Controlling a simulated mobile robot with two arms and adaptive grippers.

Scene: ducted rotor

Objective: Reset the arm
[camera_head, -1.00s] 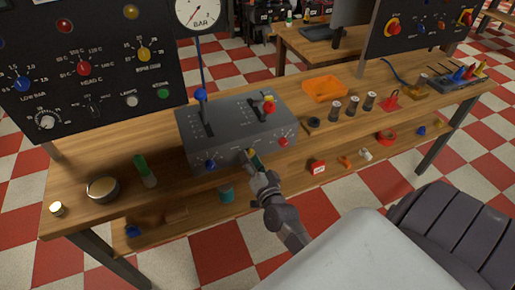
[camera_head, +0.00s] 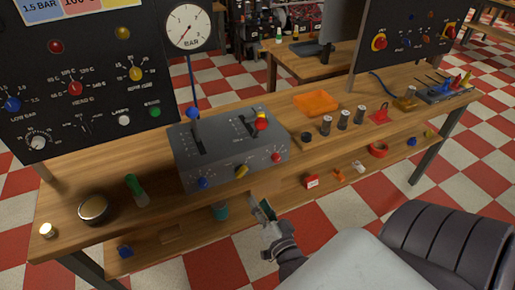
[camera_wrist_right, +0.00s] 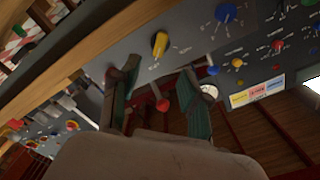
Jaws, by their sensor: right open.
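My right gripper (camera_head: 262,209) is in front of the workbench in the head view, below and to the right of the grey control box (camera_head: 230,152). In the right wrist view my right gripper (camera_wrist_right: 155,88) has its two greenish fingers spread apart with nothing between them. The yellow knob also shows on the box front in the head view (camera_head: 241,171), clear of the gripper. My left gripper is not in view.
The wooden bench (camera_head: 80,170) carries an orange tray (camera_head: 316,103), several metal cylinders, a green-topped tube (camera_head: 137,190) and a round tin (camera_head: 94,209). A lower shelf holds small parts, including a red box (camera_head: 312,182). A pressure gauge (camera_head: 188,27) and black panel (camera_head: 85,85) stand behind.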

